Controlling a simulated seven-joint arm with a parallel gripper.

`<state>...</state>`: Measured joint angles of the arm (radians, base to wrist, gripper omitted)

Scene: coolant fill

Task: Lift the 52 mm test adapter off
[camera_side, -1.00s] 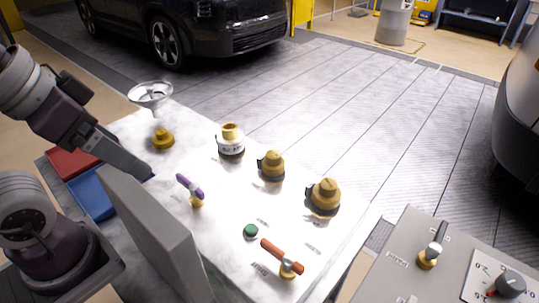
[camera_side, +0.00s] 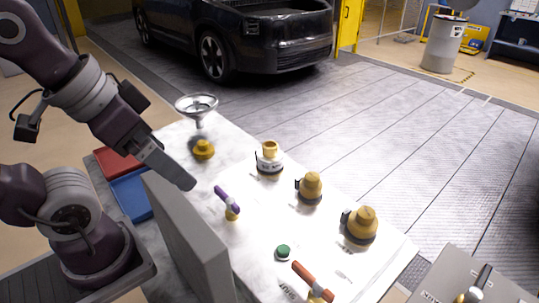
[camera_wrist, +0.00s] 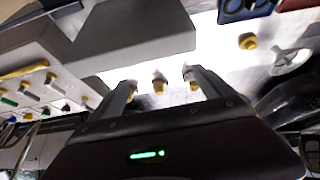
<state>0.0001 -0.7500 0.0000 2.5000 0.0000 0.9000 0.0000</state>
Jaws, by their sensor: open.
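Three brass-coloured adapters stand in a row on the white table in the side view: one with a white collar (camera_side: 269,159), a middle one (camera_side: 310,188) and a near right one (camera_side: 360,224). Their size labels are too small to read, so I cannot tell which is the 52 mm one. My gripper (camera_side: 183,179) is raised at the table's left side, well apart from all three. In the wrist view my gripper (camera_wrist: 165,88) is open and empty, and the row of brass pieces shows small and distant between its fingers.
A grey upright panel (camera_side: 188,238) stands at the table's left edge. A funnel (camera_side: 197,104), brass cap (camera_side: 203,149), purple-handled valve (camera_side: 228,200), green cap (camera_side: 283,252) and orange-handled valve (camera_side: 313,283) are around the adapters. Red (camera_side: 118,160) and blue (camera_side: 133,194) trays lie left.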

